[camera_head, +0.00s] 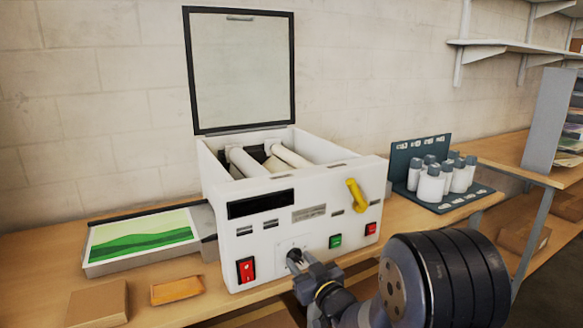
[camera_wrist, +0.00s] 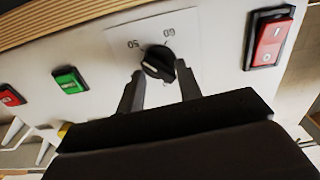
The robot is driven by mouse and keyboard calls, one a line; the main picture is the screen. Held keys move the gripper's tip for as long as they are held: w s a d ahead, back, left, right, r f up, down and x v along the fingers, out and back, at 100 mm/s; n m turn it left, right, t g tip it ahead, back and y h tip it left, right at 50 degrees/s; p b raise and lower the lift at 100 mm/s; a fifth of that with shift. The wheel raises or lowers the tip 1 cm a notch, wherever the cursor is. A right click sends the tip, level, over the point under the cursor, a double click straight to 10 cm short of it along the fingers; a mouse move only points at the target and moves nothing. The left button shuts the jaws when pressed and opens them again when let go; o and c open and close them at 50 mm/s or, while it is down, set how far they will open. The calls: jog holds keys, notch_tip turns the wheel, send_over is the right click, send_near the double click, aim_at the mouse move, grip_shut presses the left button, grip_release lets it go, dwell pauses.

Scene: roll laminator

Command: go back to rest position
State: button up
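The white roll laminator (camera_head: 282,203) stands on the wooden bench with its framed lid (camera_head: 240,70) raised, showing pale rollers inside. A black dial knob (camera_wrist: 158,63) sits on a white plate marked 50 and 60 on its front; in the head view the knob (camera_head: 293,256) is partly hidden by my gripper. My gripper (camera_head: 299,267) is at the front panel, close to the knob. In the wrist view its two fingers (camera_wrist: 159,76) are spread apart, one on each side of the knob's near edge. I cannot tell whether either finger touches it.
A red rocker switch (camera_head: 246,270), a green button (camera_head: 335,241), a red button (camera_head: 371,229) and a yellow handle (camera_head: 356,195) are on the front. A tray with a green picture (camera_head: 142,238) lies left. A rack of white bottles (camera_head: 433,183) stands right. Boxes lie front left.

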jog(key=shift+r+m+p, duration=0.2)
jog(key=shift+m+p, duration=1.1)
jog(key=shift+p, duration=0.6)
jog(key=shift+d+f+m+p, duration=0.1)
jog(key=shift+f+m+p, duration=0.15)
jog(key=shift+m+p, duration=0.1)
